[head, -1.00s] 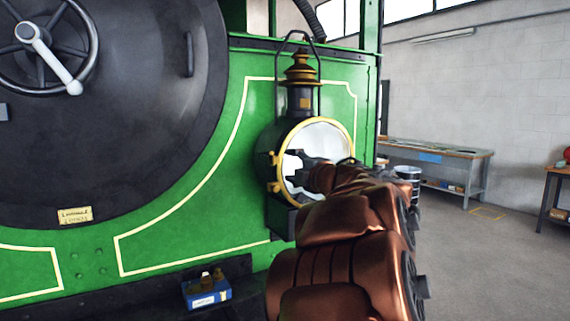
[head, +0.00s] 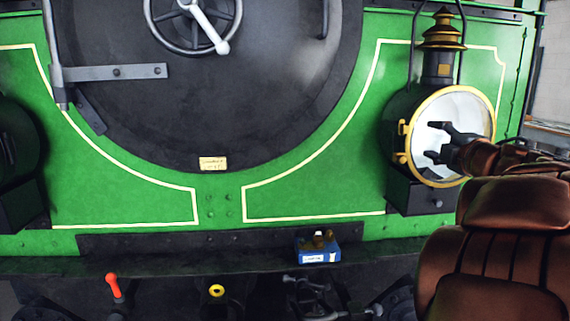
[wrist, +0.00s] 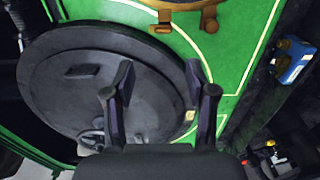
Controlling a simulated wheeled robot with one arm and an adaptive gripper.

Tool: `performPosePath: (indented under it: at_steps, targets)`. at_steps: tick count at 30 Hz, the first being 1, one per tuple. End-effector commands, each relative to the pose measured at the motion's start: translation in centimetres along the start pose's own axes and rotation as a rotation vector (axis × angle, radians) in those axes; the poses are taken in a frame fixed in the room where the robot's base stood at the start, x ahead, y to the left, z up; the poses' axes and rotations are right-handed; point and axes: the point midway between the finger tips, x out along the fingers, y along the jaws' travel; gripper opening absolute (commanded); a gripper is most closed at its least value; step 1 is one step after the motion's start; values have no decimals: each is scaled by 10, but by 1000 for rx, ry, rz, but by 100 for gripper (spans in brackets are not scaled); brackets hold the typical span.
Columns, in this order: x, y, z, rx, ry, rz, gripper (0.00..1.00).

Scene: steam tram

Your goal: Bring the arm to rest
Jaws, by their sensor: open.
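My gripper (head: 434,140) is open and empty in the head view, in front of the pale glass of a brass-rimmed lamp (head: 487,105). I cannot tell how far it is from the glass. My brown arm comes in from the lower right. In the wrist view my gripper (wrist: 160,85) has its two fingers apart, with the dark round smokebox door (wrist: 60,85) of the green tram beyond and nothing between them.
The green tram front (head: 130,130) fills most of the head view. A blue box (head: 318,257) with brass pieces sits on the dark ledge (head: 150,262); it also shows in the wrist view (wrist: 296,68). A red-orange handle (head: 113,285) and a yellow ring (head: 216,290) are below.

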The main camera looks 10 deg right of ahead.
Motion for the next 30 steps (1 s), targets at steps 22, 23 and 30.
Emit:
performPosePath:
  at_steps: [22, 23, 30]
  targets:
    - [-59, -88, 26, 690, -626, -47, 56]
    - [-65, -100, 23, 725, -655, -72, 56]
    - [-117, -203, -29, 974, -853, -337, 56]
